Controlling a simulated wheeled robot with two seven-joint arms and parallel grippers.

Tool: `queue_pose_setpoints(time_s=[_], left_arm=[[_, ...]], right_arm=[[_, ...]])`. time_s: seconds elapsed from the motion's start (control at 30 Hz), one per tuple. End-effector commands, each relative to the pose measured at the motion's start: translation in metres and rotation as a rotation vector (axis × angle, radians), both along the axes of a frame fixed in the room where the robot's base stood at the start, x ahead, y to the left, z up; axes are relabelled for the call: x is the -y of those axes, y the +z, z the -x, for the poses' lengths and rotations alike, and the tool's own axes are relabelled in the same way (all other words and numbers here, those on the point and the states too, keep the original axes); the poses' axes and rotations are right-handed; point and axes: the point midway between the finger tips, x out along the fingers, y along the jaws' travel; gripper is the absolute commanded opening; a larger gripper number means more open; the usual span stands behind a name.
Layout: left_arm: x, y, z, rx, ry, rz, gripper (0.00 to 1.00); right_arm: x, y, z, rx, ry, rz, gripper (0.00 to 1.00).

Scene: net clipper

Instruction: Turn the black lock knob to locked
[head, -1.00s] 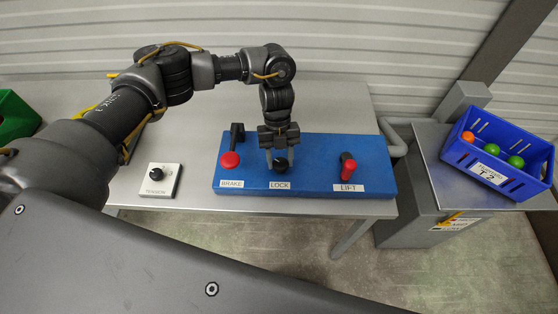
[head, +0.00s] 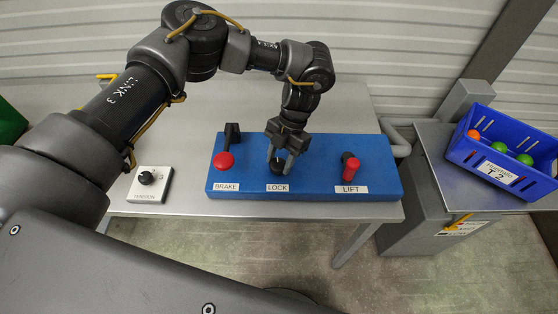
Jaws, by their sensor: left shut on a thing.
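The black lock knob (head: 277,167) sits on the blue panel (head: 307,148) just above the LOCK label (head: 277,188). My left gripper (head: 281,163) reaches down from above and is shut on the knob, one finger on each side of it. The gripper is turned, with its right finger nearer the front. The fingers hide part of the knob, and I cannot read any pointer mark on it. My right gripper is not in view.
On the panel, a red-knobbed brake lever (head: 224,161) stands left and a red lift lever (head: 351,168) right. A white tension box (head: 150,185) with a black dial lies left on the grey table. A blue crate (head: 487,170) with balls stands on a grey stand at right.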

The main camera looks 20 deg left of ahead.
Motion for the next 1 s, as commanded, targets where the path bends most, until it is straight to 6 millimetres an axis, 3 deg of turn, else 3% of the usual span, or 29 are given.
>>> queue_pose_setpoints(time_s=[0.3, 0.8, 0.83, 1.0], left_arm=[[0.001, -0.0009, 0.0006, 0.0, -0.108, 0.0, 0.2], [0.0013, -0.0008, 0.0011, -0.002, -0.126, 0.001, 0.2], [0.0013, -0.0008, 0.0011, -0.002, -0.126, 0.001, 0.44], [0.0011, -0.0006, 0.0009, -0.001, -0.125, 0.0, 0.65]], right_arm=[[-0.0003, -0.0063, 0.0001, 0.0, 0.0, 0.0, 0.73], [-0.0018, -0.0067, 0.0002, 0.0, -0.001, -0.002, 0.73], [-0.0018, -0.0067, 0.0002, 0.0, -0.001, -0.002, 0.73], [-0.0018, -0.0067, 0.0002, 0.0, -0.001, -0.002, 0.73]])
